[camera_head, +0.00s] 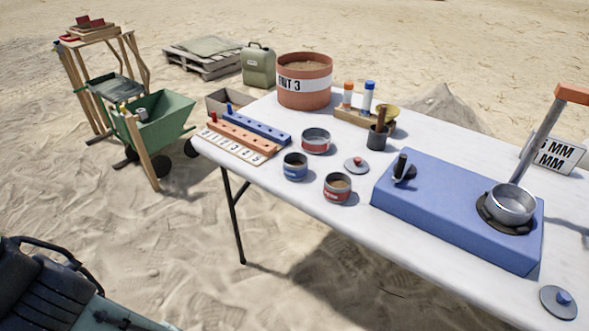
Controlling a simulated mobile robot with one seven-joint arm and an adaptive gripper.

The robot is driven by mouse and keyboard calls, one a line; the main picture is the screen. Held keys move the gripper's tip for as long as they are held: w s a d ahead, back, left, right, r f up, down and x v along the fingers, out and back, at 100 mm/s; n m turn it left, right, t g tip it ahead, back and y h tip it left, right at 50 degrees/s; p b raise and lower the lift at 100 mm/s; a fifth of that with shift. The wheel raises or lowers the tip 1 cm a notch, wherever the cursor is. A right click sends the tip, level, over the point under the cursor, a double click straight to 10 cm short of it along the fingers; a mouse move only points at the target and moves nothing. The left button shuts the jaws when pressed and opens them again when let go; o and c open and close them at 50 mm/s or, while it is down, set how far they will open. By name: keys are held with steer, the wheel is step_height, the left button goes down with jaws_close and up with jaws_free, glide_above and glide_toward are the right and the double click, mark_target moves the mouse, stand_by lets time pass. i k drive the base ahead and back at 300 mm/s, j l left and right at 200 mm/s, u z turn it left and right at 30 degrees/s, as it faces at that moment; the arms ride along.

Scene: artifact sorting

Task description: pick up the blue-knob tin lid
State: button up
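The blue-knob tin lid (559,302) is a flat grey disc with a small blue knob on top. It lies knob up at the near right edge of the white table (420,262), in front of the blue machine and apart from it. A second grey lid (348,166) with a darker, reddish knob lies farther left, among the tins. A tin with a blue label (295,172) and two tins with red labels (338,195) (316,147) stand open near it. My gripper is not in view.
A blue machine (440,213) with a metal pan (511,208) and a raised orange-ended handle (538,140) fills the table's right part. Peg strips (250,127), a big orange bucket (304,92) and a vial rack (350,118) stand farther left. The table front between tins and lid is clear.

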mark_target(557, 301)
steer(key=z, duration=1.6)
steer(key=u, duration=1.6)
steer(key=i+l+z, duration=0.1)
steer(key=l+z, duration=0.15)
steer(key=l, duration=0.15)
steer(key=i+l+z, duration=0.2)
steer(key=l, duration=0.15)
steer(key=l+z, duration=0.25)
steer(key=i+l, duration=0.05)
steer(key=l, duration=0.05)
